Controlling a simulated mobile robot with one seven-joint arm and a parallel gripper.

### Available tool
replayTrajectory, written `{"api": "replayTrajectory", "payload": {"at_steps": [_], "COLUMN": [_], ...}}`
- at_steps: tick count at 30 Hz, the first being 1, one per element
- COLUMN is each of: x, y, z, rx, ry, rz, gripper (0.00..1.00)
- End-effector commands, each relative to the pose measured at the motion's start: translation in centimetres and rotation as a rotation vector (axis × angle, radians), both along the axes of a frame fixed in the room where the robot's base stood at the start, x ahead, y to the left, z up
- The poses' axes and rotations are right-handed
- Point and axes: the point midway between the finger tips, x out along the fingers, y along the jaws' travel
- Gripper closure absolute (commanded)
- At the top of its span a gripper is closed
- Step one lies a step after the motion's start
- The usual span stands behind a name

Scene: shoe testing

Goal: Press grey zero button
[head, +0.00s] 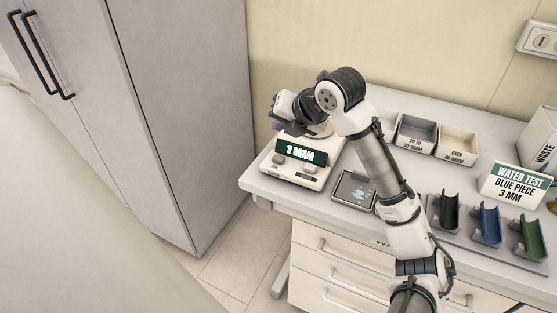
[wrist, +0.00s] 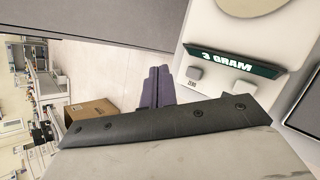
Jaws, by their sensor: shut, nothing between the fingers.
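The white scale (head: 290,177) stands at the left end of the counter, its display (head: 301,152) reading 3 GRAM. In the head view the gripper (head: 277,126) is partly hidden by my arm.
A dark tablet-like device (head: 354,190) lies right of the scale. Sorting trays (head: 416,134) stand behind, and a water test sign (head: 513,185) and coloured holders (head: 487,224) are at the right. A grey cabinet (head: 190,100) stands left of the counter, with a floor gap between.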

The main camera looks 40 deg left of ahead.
Motion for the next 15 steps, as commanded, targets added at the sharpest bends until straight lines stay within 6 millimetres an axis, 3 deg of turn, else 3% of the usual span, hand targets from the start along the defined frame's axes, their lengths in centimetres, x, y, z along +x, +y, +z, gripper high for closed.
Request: {"api": "replayTrajectory", "payload": {"at_steps": [1,9,15], "x": [0.0,0.0,0.0], "y": [0.0,0.0,0.0], "z": [-1.2,-5.2,-6.6], "rx": [0.000,-0.001,-0.001], "ry": [0.001,0.001,0.000], "rz": [0.000,-0.001,-0.001], "gripper": [1.00,1.00,1.00]}}
